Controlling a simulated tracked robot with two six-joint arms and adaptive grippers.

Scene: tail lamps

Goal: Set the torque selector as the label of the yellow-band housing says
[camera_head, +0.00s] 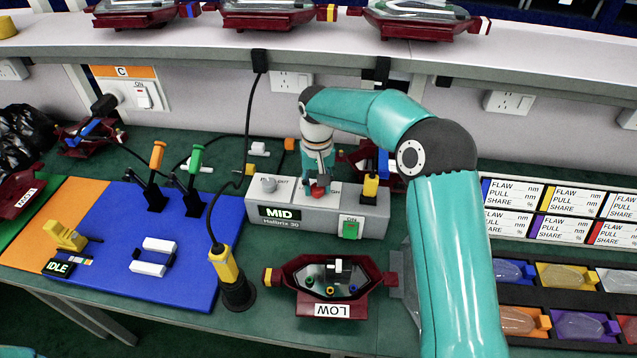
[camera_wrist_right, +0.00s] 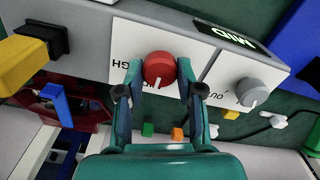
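The grey selector box (camera_head: 332,215) stands at the middle of the bench, and its display (camera_head: 280,213) reads MID. Its red knob (camera_wrist_right: 158,68) shows a white pointer mark on its lower edge in the wrist view; part of the word HIGH shows beside it. My right gripper (camera_head: 318,183) is at the red knob, with one finger on each side in the wrist view (camera_wrist_right: 159,72); the fingers look slightly apart from it. A dark red housing (camera_head: 325,285) with a yellow band at its left end lies in front of the box; its upside-down label (camera_head: 326,310) reads LOW. My left gripper is out of view.
A grey knob (camera_wrist_right: 252,91), a yellow switch (camera_head: 370,184) and a green button (camera_head: 351,229) are on the same box. A yellow-and-black tool (camera_head: 228,275) stands left of the housing. A blue mat (camera_head: 110,250) lies left, coloured trays right.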

